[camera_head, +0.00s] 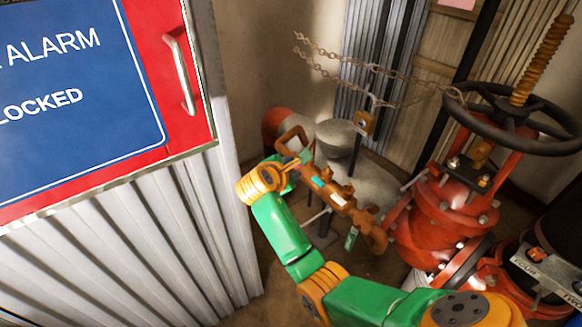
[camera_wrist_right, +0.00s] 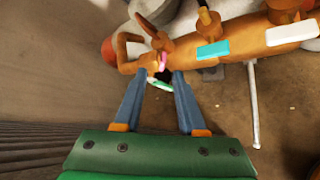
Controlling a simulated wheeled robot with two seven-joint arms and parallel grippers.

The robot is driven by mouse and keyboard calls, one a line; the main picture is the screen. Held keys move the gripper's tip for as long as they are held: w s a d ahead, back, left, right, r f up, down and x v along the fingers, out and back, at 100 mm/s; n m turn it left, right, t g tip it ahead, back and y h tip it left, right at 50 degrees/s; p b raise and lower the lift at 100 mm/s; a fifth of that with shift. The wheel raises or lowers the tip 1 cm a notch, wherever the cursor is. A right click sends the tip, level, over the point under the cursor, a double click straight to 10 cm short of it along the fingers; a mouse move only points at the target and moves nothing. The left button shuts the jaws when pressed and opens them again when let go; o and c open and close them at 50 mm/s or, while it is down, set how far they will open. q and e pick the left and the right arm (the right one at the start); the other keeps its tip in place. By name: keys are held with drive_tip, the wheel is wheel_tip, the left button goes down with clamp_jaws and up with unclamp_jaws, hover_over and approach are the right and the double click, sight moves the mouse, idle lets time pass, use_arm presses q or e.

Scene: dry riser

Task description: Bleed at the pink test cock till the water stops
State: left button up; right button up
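The rusty orange pipe assembly (camera_head: 340,196) with small valves runs down to the right in the head view. It crosses the top of the right wrist view (camera_wrist_right: 235,45). The pink test cock (camera_wrist_right: 163,61) shows as a small pink piece below the pipe's left part. My right gripper (camera_wrist_right: 162,73) is open, with one finger on each side of the pink piece and gaps showing; contact cannot be told. In the head view my right gripper (camera_head: 303,158) is at the assembly's upper left end, partly hidden. I see no running water. My left gripper is not in view.
A red valve with a black handwheel (camera_head: 510,118) stands at right. A rusty chain (camera_head: 375,72) and padlock (camera_head: 365,122) hang behind the assembly. A red and blue alarm sign box (camera_head: 75,90) and corrugated panel (camera_head: 130,230) fill the left. A teal label (camera_wrist_right: 213,50) is on the pipe.

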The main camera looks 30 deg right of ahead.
sight(300, 166)
drive_tip(key=x, duration=0.2)
drive_tip(key=b+x, duration=0.1)
drive_tip(key=x, duration=0.1)
drive_tip(key=shift+s+d, duration=0.3)
drive_tip(key=shift+s, duration=0.05)
drive_tip(key=shift+w+d+f, duration=0.15)
drive_tip(key=shift+w+f, duration=0.1)
drive_tip(key=shift+w, duration=0.05)
drive_tip(key=shift+s+r, duration=0.1)
drive_tip(key=shift+r, duration=0.05)
drive_tip(key=shift+c, duration=0.9)
clamp_jaws()
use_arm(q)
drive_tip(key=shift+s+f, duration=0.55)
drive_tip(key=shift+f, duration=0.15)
